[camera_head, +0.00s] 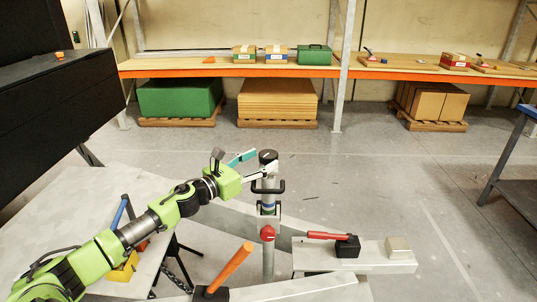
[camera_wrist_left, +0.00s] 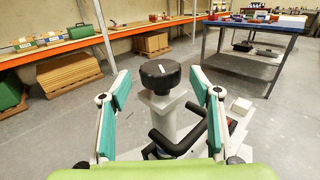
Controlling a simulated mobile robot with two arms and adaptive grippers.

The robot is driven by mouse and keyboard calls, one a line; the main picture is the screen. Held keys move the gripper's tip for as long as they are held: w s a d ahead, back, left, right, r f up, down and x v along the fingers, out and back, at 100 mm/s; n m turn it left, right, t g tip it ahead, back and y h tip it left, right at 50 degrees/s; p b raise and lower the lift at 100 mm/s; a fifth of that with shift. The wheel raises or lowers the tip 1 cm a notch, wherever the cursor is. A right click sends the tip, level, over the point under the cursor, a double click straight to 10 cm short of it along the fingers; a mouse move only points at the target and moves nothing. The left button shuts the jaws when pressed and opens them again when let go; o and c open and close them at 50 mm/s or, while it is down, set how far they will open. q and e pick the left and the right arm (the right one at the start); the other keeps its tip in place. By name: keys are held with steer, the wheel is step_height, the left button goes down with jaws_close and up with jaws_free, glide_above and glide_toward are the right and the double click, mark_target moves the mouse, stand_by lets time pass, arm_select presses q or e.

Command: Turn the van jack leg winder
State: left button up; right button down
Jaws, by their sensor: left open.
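The jack leg is an upright grey tube (camera_head: 268,202) on the chassis frame, with a black round winder knob (camera_head: 268,157) on top. In the left wrist view the knob (camera_wrist_left: 160,75) carries a small white mark. A black U-shaped handle (camera_wrist_left: 180,146) sticks out from the tube below the knob. My left gripper (camera_head: 258,165) comes in from the left, beside the knob. In the left wrist view its teal-padded fingers (camera_wrist_left: 160,82) stand wide apart, one either side of the knob, with gaps. My right gripper is not in view.
A red-handled tool (camera_head: 328,236) and a metal block (camera_head: 398,246) lie on the right frame beam. An orange-handled tool (camera_head: 230,271) is at front. Orange-edged shelving (camera_head: 225,70) lines the back wall; a dark table (camera_head: 520,165) stands right. Floor between is mostly clear.

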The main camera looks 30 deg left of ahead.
mark_target(261, 160)
arm_select(q)
steer(key=shift+p+x, duration=0.45)
steer(key=shift+x, duration=1.45)
steer(key=c, duration=1.2)
